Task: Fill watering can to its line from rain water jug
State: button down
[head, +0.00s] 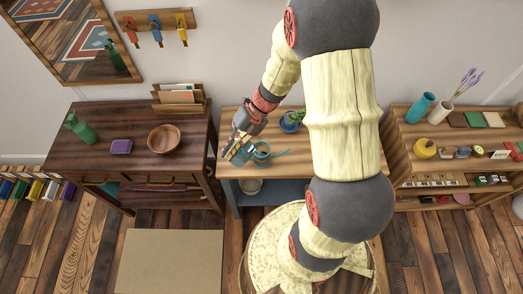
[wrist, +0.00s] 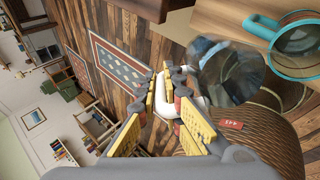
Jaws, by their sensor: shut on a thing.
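My gripper (wrist: 165,100) has its yellow-padded fingers around the pale handle of a clear jug (wrist: 230,70). The jug looks tilted and is partly hidden by the fingers; its water level cannot be read. In the head view my gripper (head: 240,146) is over the left part of the middle table, with the jug mostly hidden by it. In the wrist view the can (wrist: 284,66) is at the upper right, apart from the jug. Its fill line cannot be made out.
A potted plant (head: 291,122) stands behind the can on the middle table (head: 232,172). A right shelf (head: 398,165) holds vases and small goods.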

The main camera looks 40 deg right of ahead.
jog(key=shift+d+f+y+b, duration=0.4)
jog(key=shift+y+b, duration=0.2)
jog(key=shift+b, duration=1.2)
jog(key=shift+d+r+y+p, duration=0.1)
jog(key=shift+d+y+p, duration=0.15)
jog(key=shift+y+p, duration=0.6)
dwell(2.7)
jog(key=shift+d+r+y+p, duration=0.2)
jog(key=shift+r+y+p, duration=0.25)
jog(key=shift+p, duration=0.2)
dwell(1.9)
